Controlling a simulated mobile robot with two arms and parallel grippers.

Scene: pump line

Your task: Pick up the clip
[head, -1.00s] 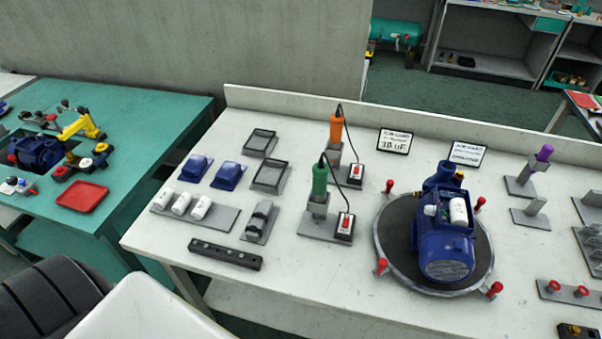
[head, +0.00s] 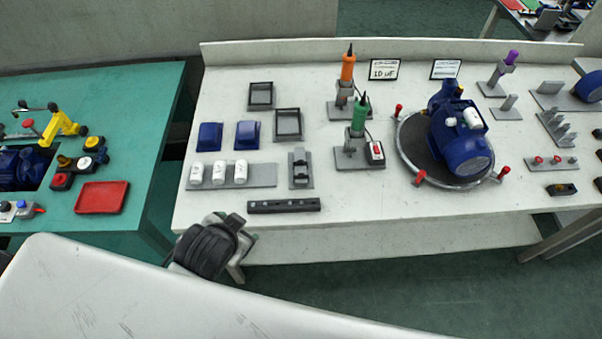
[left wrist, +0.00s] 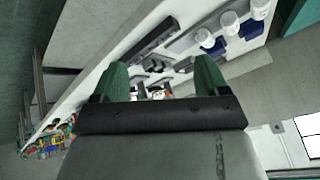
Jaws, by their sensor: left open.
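What looks like the clip is a small dark piece (head: 300,158) on a grey stand (head: 301,182), right of the white cylinders on the white bench in the head view. My left gripper (left wrist: 162,76) is open in the left wrist view, its two green fingers spread apart. Small grey and dark parts show beyond and between the fingers, but I cannot tell the clip clearly there. Nothing is visibly held. In the head view, a black part of my left arm is at the bench's front edge; its fingertips are not visible. My right gripper is not in view.
A black bar (head: 284,205) lies in front of the clip's stand. White cylinders (head: 219,172) stand on a grey plate to its left. Grey frames (head: 288,124), blue caps (head: 247,135), a green-handled tool (head: 359,115) and a blue pump (head: 462,150) are around.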

